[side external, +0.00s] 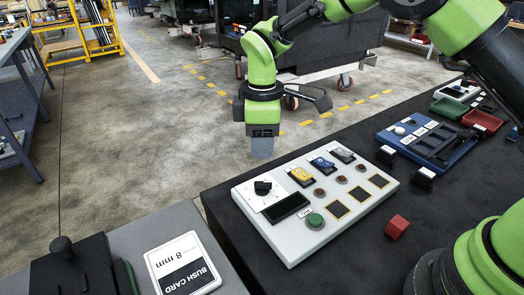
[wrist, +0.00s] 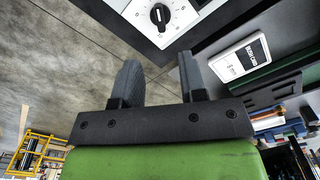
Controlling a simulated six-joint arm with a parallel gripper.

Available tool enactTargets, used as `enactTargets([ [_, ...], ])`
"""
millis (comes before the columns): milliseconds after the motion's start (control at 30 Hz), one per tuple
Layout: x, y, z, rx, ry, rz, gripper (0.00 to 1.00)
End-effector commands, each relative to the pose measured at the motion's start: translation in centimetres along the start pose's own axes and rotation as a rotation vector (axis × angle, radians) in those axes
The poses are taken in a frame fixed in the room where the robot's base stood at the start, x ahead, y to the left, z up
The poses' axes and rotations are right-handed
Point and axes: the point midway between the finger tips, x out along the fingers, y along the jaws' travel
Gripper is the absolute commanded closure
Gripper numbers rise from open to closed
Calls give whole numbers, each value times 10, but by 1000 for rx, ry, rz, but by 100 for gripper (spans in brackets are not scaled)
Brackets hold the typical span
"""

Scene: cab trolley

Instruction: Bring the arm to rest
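My gripper (side external: 262,148) hangs pointing down in the side view, beyond the far left edge of the dark table and above the floor. It is apart from the control panel (side external: 290,242). In the wrist view its two fingers (wrist: 158,68) stand apart with nothing between them. The pale control panel lies on the table, with a black knob (side external: 263,188), a dark display and a green button (side external: 315,220). The knob also shows in the wrist view (wrist: 160,15), beyond the fingers.
A red cube (side external: 397,227) lies right of the panel. A blue tray (side external: 408,150) and small red and green trays (side external: 482,122) stand farther back. A white card (side external: 182,264) lies on a grey surface at the front left, beside a black block with a knob. The floor is open left of my gripper.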

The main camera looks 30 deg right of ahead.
Motion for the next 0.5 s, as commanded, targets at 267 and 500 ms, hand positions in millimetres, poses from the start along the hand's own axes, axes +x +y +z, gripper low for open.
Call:
enactTargets([
  [267, -1, 0, 0, 2, 1, 0, 62],
  [500, -52, -1, 20, 160, 78, 29, 62],
])
